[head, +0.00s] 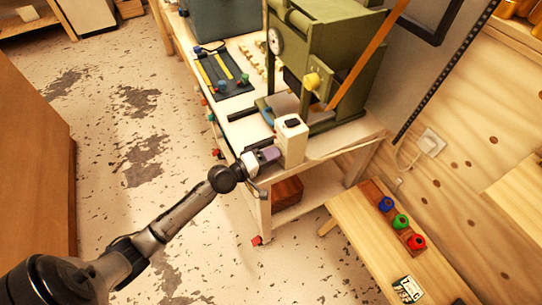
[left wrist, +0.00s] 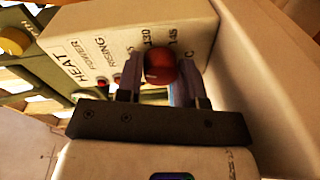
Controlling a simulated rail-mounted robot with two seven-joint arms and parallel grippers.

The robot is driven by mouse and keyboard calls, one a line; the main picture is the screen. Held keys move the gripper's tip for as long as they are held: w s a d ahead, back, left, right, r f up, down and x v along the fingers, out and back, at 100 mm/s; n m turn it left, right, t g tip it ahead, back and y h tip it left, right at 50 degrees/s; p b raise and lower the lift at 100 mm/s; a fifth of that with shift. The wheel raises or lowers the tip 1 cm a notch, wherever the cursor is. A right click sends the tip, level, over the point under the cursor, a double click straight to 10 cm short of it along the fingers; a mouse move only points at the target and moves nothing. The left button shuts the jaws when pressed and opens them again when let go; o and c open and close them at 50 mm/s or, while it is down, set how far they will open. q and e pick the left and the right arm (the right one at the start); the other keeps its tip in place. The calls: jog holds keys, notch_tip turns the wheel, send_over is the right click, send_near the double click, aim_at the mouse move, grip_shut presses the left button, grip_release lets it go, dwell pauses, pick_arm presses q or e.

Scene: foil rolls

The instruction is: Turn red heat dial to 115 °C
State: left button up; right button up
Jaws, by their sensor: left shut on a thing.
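The red heat dial (left wrist: 160,62) sticks out from the face of a cream control box (left wrist: 92,48) marked HEAT, POWER and RISING. Numbers are printed around the dial, but they are tilted and partly covered, so I cannot read its setting for sure. My left gripper (left wrist: 158,74) is shut on the dial, one dark finger on each side. In the head view the control box (head: 291,143) stands at the front corner of the workbench, and my left gripper (head: 270,156) meets its left face. The dial is hidden there. My right gripper is not in view.
A green press (head: 325,40) with a gauge and a yellow knob (head: 312,80) stands behind the box. A dark tool mat (head: 237,90) lies to the left on the bench. A low bench (head: 372,258) at right holds blue, green and red rolls. The floor at left is clear.

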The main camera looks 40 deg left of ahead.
pick_arm(q)
jog(key=o, duration=0.9)
jog(key=b+v, duration=0.1)
jog(key=v, duration=1.2)
jog(key=shift+s+a+r+b, duration=0.1)
jog(key=shift+s+a+b, duration=0.1)
jog(key=shift+s+b, duration=0.2)
